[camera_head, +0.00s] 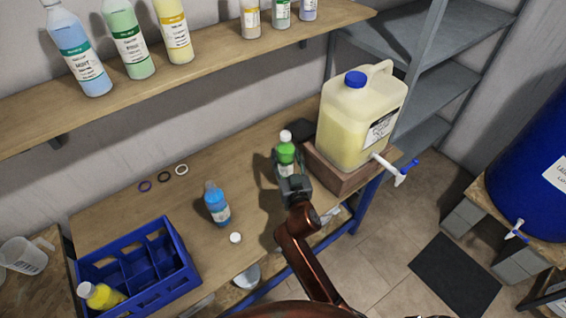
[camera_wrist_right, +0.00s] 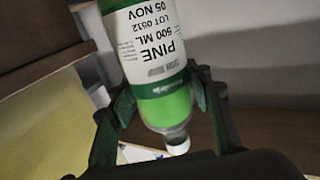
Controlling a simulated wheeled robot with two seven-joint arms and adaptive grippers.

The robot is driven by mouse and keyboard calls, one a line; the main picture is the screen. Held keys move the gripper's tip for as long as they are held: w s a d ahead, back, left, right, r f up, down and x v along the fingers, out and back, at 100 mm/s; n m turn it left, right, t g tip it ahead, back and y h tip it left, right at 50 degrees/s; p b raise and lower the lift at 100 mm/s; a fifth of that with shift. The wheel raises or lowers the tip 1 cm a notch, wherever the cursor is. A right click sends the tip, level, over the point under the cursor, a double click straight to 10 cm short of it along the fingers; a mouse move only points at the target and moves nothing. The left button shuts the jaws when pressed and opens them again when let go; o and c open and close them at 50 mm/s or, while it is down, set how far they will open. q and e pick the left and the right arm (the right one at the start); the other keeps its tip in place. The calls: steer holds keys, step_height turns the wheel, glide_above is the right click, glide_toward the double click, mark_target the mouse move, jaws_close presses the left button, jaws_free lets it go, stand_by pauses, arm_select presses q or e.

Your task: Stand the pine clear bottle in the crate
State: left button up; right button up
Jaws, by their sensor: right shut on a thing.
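The pine bottle (camera_head: 286,152) has green liquid, a white cap and a white label reading PINE. It looks about upright at the back right of the bench, beside the large jug; whether its base touches the bench is hidden. My right gripper (camera_head: 292,184) is shut on it. In the right wrist view the bottle (camera_wrist_right: 160,55) sits between the two fingers, cap toward the picture's bottom. The blue crate (camera_head: 163,293) stands at the bench's left end. A yellow bottle (camera_head: 101,296) is in its near-left compartment; the other compartments that show look empty. My left gripper is not in view.
A blue bottle (camera_head: 217,204) and a loose white cap (camera_head: 235,238) stand between crate and pine bottle. A yellowish jug (camera_head: 360,120) with a tap sits on a block at right. Small rings (camera_head: 163,176) lie at the back. A shelf (camera_head: 200,62) with several bottles overhangs behind.

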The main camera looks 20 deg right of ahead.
mark_target(284, 161)
steer(key=shift+w+f, duration=0.4)
steer(key=f, duration=0.1)
steer(key=f+b, duration=0.1)
steer(key=shift+w+f, duration=0.2)
steer(key=shift+f, duration=0.15)
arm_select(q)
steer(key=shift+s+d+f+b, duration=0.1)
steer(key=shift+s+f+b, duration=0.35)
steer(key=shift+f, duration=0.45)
arm_select(e)
steer(key=shift+f, duration=0.35)
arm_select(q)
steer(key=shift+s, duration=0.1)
arm_select(e)
steer(key=shift+f, duration=0.15)
steer(key=o, duration=1.3)
steer(key=shift+f, duration=0.1)
steer(key=shift+c, duration=0.2)
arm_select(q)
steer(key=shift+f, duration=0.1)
arm_select(e)
steer(key=o, duration=0.4)
